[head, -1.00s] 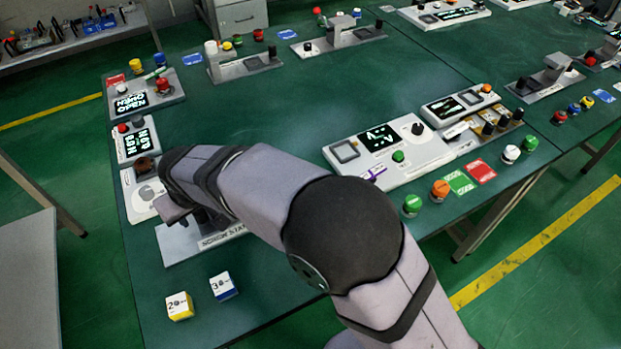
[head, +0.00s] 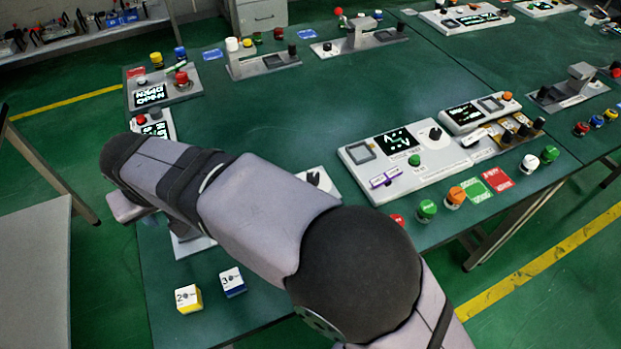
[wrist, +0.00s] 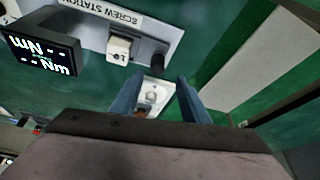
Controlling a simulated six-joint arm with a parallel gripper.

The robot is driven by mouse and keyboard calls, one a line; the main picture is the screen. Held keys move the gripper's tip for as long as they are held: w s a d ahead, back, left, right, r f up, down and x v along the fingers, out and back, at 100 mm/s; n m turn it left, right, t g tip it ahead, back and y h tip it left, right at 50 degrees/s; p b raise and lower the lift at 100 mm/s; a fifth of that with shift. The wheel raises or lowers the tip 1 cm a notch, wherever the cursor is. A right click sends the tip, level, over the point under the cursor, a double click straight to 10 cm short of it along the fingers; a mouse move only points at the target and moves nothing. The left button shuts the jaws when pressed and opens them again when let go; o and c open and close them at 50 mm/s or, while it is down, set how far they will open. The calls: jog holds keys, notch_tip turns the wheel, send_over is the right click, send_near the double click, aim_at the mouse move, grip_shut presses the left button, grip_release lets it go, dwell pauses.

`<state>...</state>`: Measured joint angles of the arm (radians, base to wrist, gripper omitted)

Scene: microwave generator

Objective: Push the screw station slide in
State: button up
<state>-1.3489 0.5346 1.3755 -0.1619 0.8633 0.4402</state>
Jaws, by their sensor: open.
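The screw station is a pale grey plate (wrist: 150,28) with a "SCREW STATION" label, at the top of the wrist view. On it are a white block marked 1 (wrist: 119,47) and a dark knob (wrist: 158,60). I cannot tell which part is the slide. A black display reading Nm (wrist: 40,52) is beside it on the left. My gripper (wrist: 157,84) is open, its two blue-grey fingers apart. A white panel (wrist: 157,90) shows between them, apparently beyond them. In the head view my arm hides most of the station; only a plate edge (head: 192,245) shows.
A yellow-sided cube marked 2 (head: 188,299) and a blue-sided cube marked 3 (head: 232,281) stand at the table's front left. A white control panel (head: 440,170) is right of my arm.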

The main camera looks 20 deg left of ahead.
jog(key=shift+m+g+h, duration=0.6)
jog(key=shift+h, duration=0.3)
jog(key=s+d+f, duration=0.1)
jog(key=d+f, duration=0.1)
jog(key=s+d+f, duration=0.1)
jog(key=d+f, duration=0.1)
jog(key=s+d+f, duration=0.1)
jog(key=d+f, duration=0.1)
jog(key=shift+d+f, duration=0.25)
jog(key=shift+m+g+h, duration=0.3)
jog(key=shift+m+h, duration=0.1)
jog(key=shift+m, duration=0.5)
jog(key=w+d, duration=0.1)
jog(key=d, duration=0.3)
jog(key=w+d+p, duration=0.1)
jog(key=d, duration=0.1)
jog(key=shift+w+d+r, duration=0.15)
jog(key=shift+w+d, duration=0.15)
jog(key=shift+d, duration=0.1)
jog(key=w+d+r+m+p, duration=0.2)
jog(key=w+d+r, duration=0.3)
jog(key=w+d, duration=0.3)
jog(key=w+d+r+m+t+p, duration=0.1)
jog(key=w+d+r+m+p, duration=0.1)
jog(key=w+d+r+m, duration=0.3)
jog(key=shift+w+d+r+p, duration=0.3)
jog(key=shift+w+d, duration=1.3)
jog(key=shift+d, duration=0.7)
